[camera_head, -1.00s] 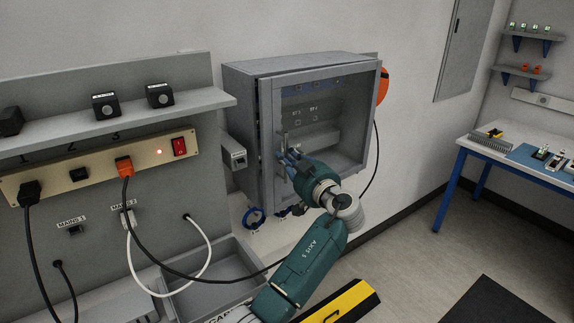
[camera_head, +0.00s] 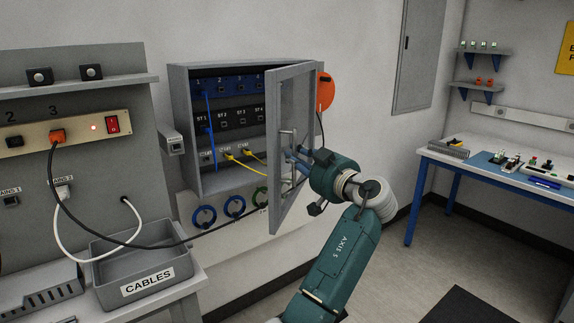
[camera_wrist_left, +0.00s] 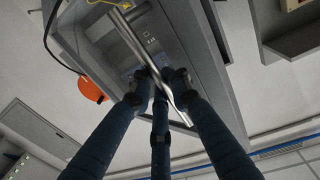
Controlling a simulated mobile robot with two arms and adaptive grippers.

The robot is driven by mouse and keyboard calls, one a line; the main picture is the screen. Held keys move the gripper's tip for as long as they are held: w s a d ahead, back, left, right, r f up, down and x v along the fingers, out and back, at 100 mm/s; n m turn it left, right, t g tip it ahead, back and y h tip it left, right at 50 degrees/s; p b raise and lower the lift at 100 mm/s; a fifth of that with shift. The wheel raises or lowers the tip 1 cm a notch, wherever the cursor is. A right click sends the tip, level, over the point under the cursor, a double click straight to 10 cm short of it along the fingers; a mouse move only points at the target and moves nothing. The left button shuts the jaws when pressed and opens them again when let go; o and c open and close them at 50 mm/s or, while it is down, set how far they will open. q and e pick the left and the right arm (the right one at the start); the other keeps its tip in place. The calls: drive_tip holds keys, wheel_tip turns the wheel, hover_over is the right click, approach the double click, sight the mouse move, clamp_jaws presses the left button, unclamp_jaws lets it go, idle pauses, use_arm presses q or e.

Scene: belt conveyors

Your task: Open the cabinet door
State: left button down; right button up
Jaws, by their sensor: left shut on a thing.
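The grey wall cabinet (camera_head: 185,110) hangs left of centre in the head view. Its framed, see-through door (camera_head: 273,150) is hinged on the right and stands swung well out from the cabinet. My left gripper (camera_head: 292,158) is at the door's outer side, its fingers shut on the upright metal handle (camera_head: 287,150). In the left wrist view the fingers (camera_wrist_left: 160,85) close around the shiny handle bar (camera_wrist_left: 143,50). The cabinet's inside shows rows of ports, with blue and yellow cables plugged in. My right gripper is not in view.
A socket panel (camera_head: 75,133) with plugged cables is at the left, above a grey cable bin (camera_head: 110,275). Cable coils (camera_head: 235,206) hang below the cabinet. An orange round object (camera_head: 325,92) is on the wall behind the door. A blue-legged workbench (camera_head: 440,160) stands right; floor between is clear.

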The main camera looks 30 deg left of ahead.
use_arm(q)
drive_tip(key=shift+w+d+f, duration=0.15)
drive_tip(key=shift+d+f, duration=0.1)
drive_tip(key=shift+d, duration=0.3)
drive_tip(key=c, duration=1.8)
unclamp_jaws()
drive_tip(key=shift+o, duration=0.3)
drive_tip(key=shift+r, duration=0.15)
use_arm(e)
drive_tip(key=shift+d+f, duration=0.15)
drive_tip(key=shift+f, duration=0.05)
use_arm(q)
drive_tip(key=shift+d, duration=0.15)
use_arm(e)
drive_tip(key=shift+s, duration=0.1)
